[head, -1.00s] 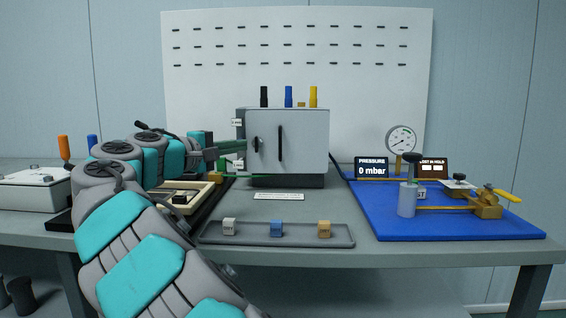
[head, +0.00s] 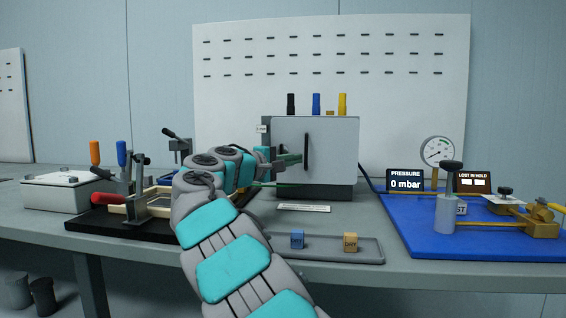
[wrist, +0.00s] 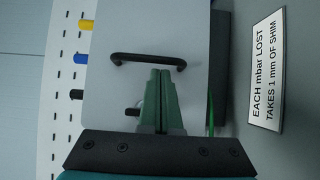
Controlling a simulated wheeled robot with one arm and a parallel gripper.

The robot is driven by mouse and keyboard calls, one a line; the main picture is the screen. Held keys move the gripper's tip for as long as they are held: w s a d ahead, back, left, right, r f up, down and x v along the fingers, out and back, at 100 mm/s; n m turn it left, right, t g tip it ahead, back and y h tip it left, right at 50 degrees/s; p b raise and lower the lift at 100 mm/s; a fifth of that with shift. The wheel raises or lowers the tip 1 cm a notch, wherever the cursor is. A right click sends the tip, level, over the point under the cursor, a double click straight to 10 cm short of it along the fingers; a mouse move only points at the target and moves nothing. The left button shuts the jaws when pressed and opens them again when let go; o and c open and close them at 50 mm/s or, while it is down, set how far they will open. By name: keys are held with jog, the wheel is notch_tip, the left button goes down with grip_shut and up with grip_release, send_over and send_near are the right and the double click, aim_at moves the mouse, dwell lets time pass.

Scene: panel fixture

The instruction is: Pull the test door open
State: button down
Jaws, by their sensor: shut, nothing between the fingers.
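The test door is the pale grey front (head: 335,150) of a box on the bench, and it looks flush with the box. Its black upright handle (head: 306,152) also shows in the wrist view as a bar (wrist: 148,60) across the pale panel (wrist: 112,90). My gripper (head: 298,158) is in front of the door's left part. In the wrist view its green fingers (wrist: 160,73) are together and empty, with the tips close to the handle; contact cannot be told. A small black knob (wrist: 132,112) on the panel is partly hidden by the fingers.
A grey tray (head: 330,257) with small blocks lies in front of the box. A blue mat (head: 420,235) with a gauge (head: 437,152) and fittings is at the right. A clamp fixture (head: 140,200) and a white box (head: 62,192) stand at the left.

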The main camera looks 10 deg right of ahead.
jog(key=shift+w+d, duration=0.3)
jog(key=shift+d, duration=0.05)
jog(key=shift+s, duration=0.2)
jog(key=shift+s+t+y+b, duration=0.3)
jog(key=shift+t, duration=0.1)
jog(key=shift+s+n, duration=0.25)
jog(key=shift+n, duration=0.15)
